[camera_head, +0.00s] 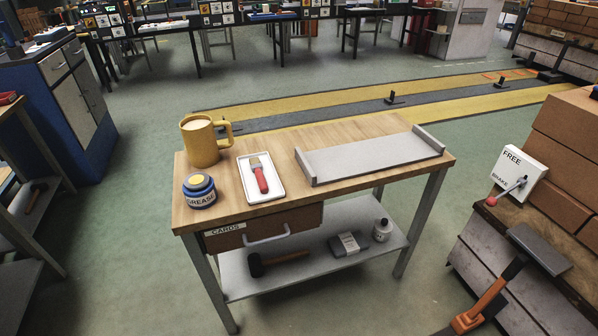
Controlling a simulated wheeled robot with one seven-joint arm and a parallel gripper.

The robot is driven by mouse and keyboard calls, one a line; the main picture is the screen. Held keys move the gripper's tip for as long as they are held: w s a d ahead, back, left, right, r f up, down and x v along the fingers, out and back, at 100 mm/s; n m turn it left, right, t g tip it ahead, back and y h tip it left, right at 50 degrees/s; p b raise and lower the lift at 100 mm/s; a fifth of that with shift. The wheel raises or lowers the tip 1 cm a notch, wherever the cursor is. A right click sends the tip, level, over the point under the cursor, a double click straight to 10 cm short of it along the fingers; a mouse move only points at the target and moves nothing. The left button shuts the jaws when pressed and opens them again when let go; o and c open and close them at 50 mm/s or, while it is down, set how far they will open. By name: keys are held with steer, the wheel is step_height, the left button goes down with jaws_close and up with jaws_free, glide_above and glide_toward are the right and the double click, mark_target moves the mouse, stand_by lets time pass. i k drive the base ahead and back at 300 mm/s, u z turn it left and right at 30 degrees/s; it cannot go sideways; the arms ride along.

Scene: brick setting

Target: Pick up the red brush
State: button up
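The red brush (260,177) lies on a small white tray (276,193) on the wooden table top. Its red handle points toward the near side and its pale bristles point away.
A yellow mug (200,143) and a blue grease tin (199,190) stand left of the tray on the wooden table (345,187). A grey metal tray (370,159) lies to its right. Green floor is open to the left.

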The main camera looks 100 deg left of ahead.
mark_target(256, 166)
steer(key=u, duration=3.25)
